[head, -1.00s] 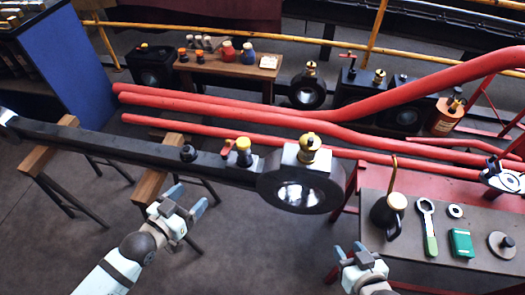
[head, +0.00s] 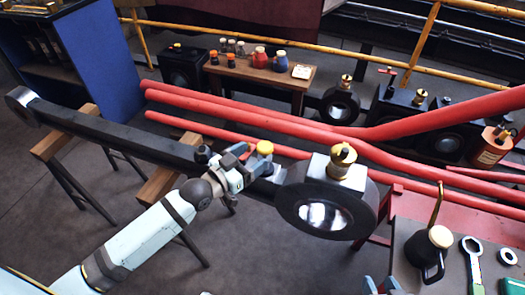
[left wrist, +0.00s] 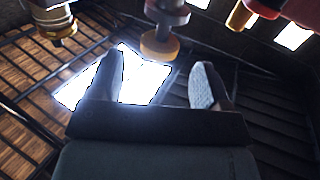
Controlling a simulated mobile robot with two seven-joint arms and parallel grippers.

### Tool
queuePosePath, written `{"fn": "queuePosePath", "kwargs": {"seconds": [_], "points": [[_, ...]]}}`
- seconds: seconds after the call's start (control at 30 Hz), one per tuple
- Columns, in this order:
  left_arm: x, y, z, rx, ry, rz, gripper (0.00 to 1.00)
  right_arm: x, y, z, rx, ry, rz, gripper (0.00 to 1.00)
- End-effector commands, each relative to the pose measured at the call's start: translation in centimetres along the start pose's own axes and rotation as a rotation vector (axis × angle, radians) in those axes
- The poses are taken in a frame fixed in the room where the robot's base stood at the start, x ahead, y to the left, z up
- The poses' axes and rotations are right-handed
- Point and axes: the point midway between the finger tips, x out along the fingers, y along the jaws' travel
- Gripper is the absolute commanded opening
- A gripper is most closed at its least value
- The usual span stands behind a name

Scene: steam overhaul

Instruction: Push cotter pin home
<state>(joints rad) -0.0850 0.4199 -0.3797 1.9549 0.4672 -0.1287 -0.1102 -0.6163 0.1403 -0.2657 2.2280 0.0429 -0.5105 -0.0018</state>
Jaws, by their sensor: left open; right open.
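The long dark rod (head: 120,134) lies across trestles, with a big round end (head: 300,205) on the right. A yellow-capped post (head: 265,147) stands on the rod just left of that end; I cannot tell for certain that it is the cotter pin. My left gripper (head: 250,156) is open beside this post and hides the rod top there. In the left wrist view, a grey post with a tan disc (left wrist: 160,45) shows beyond and between the open fingers (left wrist: 165,88), apparently apart from them. My right gripper (head: 382,286) is open and empty at the bottom edge, mostly cut off.
A brass fitting (head: 343,158) tops the big end. A small dark knob (head: 203,153) sits on the rod left of my gripper. Red pipes (head: 240,112) run behind. A table at right holds an oil can (head: 428,250) and a ring spanner (head: 472,262).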

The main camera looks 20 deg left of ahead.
Motion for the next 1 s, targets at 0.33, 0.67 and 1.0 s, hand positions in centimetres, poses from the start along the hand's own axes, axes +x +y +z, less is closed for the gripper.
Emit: {"fn": "queuePosePath", "kwargs": {"seconds": [0.33, 0.67, 1.0], "points": [[4.1, 0.0, 0.0, 0.0, 0.0, 0.0, 0.72, 0.2, 0.0, 0.1, 0.002, 0.008, -0.003, 0.44], [4.2, 0.0, 0.0, 0.0, -0.001, 0.0, 0.67, 0.1, 0.0, -0.1, 0.001, 0.011, -0.004, 0.44], [4.2, 0.0, 0.1, 0.0, -0.001, 0.0, 0.03, 0.1, 0.0, 0.0, 0.001, 0.011, -0.004, 0.44]]}}
